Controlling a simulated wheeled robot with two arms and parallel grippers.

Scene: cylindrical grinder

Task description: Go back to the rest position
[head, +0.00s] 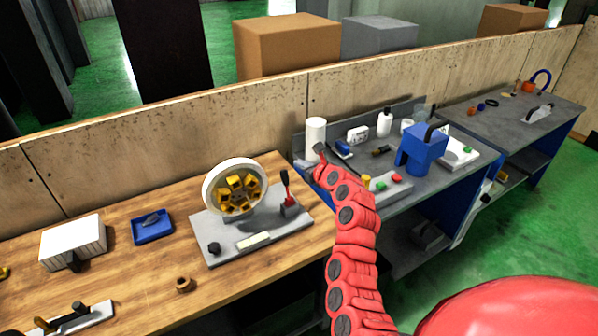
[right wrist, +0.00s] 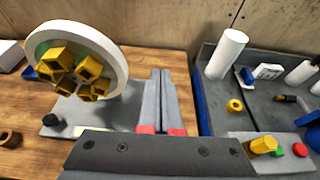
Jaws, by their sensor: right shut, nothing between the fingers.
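My right gripper (head: 304,163) is at the end of my red arm, over the gap between the wooden bench and the grey bench. In the right wrist view its two long grey fingers (right wrist: 160,73) lie together, shut and empty. They are just right of the round white-rimmed chuck with yellow jaws (head: 236,188), which also shows in the right wrist view (right wrist: 105,42). The fingers hide part of the fixture's right side in that view. My left gripper is in neither view.
The wooden bench (head: 130,275) holds a white box (head: 73,241), a blue tray (head: 152,228) and a small brown bushing (head: 184,284). The grey bench holds a white cylinder (head: 315,138) and a blue machine (head: 422,148). A wooden partition (head: 130,140) stands behind.

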